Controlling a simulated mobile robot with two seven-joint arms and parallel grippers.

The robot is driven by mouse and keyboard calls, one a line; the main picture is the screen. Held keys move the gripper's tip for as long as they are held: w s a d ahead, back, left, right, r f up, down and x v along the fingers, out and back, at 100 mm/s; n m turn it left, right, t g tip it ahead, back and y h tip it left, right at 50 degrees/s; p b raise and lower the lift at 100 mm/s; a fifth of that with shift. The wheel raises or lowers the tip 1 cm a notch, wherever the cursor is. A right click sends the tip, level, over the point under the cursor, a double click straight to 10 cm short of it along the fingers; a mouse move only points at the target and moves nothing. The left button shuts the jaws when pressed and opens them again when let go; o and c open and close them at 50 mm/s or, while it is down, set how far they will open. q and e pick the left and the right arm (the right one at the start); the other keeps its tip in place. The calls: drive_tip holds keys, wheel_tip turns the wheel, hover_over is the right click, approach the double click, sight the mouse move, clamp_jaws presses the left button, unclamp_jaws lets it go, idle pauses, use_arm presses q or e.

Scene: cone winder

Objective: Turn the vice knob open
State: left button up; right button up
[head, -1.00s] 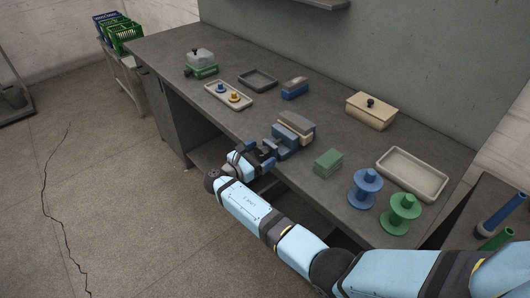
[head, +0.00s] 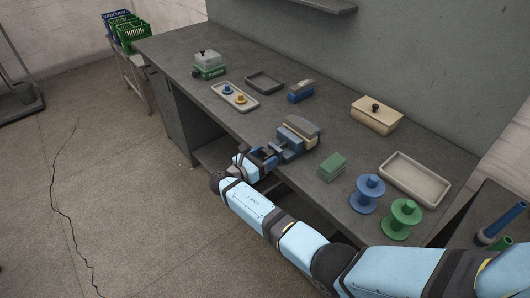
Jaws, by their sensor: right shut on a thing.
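The vice (head: 296,137) is a blue-grey body with tan-topped jaws, fixed at the front edge of the grey workbench (head: 345,147). My right gripper (head: 266,158) is at the vice's front side, just off the bench edge. It is shut on the vice knob, which is mostly hidden by the fingers. How far the jaws stand apart is too small to tell. My left gripper is not in view.
Right of the vice are a green block (head: 332,167), a blue spool (head: 368,194), a green spool (head: 402,219) and an empty beige tray (head: 415,178). Behind stands a lidded box (head: 376,115). To the left are a tray with small pegs (head: 235,96) and a dark tray (head: 264,82).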

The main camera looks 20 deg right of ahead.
drive_tip(key=n+p, duration=0.3)
drive_tip(key=shift+w+r, duration=0.1)
drive_tip(key=shift+r, duration=0.15)
drive_tip(key=shift+f+n, duration=0.25)
drive_tip(key=shift+n, duration=0.25)
drive_tip(key=o, duration=0.9)
